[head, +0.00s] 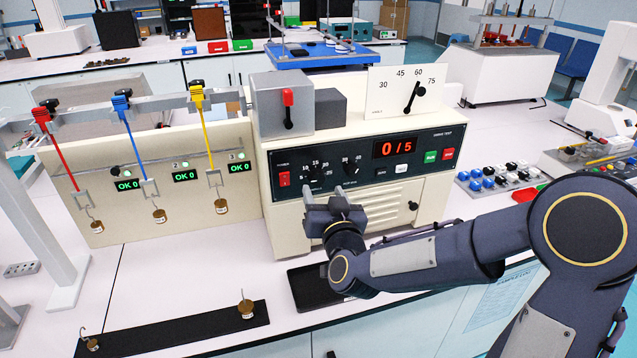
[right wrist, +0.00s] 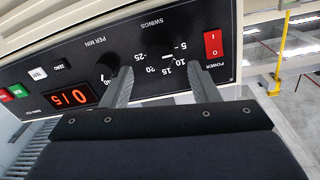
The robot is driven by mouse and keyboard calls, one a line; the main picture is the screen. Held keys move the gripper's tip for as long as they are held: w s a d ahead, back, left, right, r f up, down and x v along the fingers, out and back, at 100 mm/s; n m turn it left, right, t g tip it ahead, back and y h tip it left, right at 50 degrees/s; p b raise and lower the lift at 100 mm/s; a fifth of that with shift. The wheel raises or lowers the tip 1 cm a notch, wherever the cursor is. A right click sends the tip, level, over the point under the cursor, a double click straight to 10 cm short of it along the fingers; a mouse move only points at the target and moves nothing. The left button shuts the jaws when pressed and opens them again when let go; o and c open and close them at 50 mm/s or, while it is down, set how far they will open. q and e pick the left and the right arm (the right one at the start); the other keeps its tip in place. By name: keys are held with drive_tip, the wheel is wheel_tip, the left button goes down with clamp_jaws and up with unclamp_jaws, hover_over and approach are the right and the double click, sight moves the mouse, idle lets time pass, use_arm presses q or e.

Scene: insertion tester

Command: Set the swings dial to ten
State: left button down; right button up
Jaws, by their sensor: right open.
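The swings dial (head: 315,175) is a black knob on the dark front panel of the tester, ringed by numbers from 5 to 25. It also shows in the right wrist view (right wrist: 168,58), between and beyond the fingers; its exact setting is hard to read. The red display (head: 394,148) reads 0/5. My right gripper (head: 328,190) is open and empty in front of the panel, just below the dials. In the right wrist view its two fingers (right wrist: 160,78) stand apart, pointing at the panel. My left gripper is not in view.
The per min dial (head: 350,166) sits right of the swings dial, close to one finger. A red power switch (head: 284,179) is on the left. Green and red buttons (head: 439,156) are at the right. A black tray (head: 310,288) lies in front of the machine.

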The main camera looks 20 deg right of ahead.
sight(318, 180)
drive_tip(key=shift+w+p, duration=0.35)
drive_tip(key=shift+w, duration=1.75)
drive_tip(key=c, duration=1)
drive_tip(key=shift+f+m+b, duration=0.15)
drive_tip(key=shift+m+b, duration=0.55)
drive_tip(key=shift+b, duration=0.4)
drive_tip(key=m+b, duration=0.3)
drive_tip(key=shift+d+b, duration=0.1)
drive_tip(key=shift+b, duration=0.25)
drive_tip(key=shift+m+b, duration=0.95)
drive_tip(key=shift+m, duration=0.15)
drive_tip(key=shift+m+g+b, duration=0.3)
drive_tip(key=shift+m+b, duration=0.45)
drive_tip(key=shift+m, duration=0.25)
drive_tip(key=shift+r, duration=0.2)
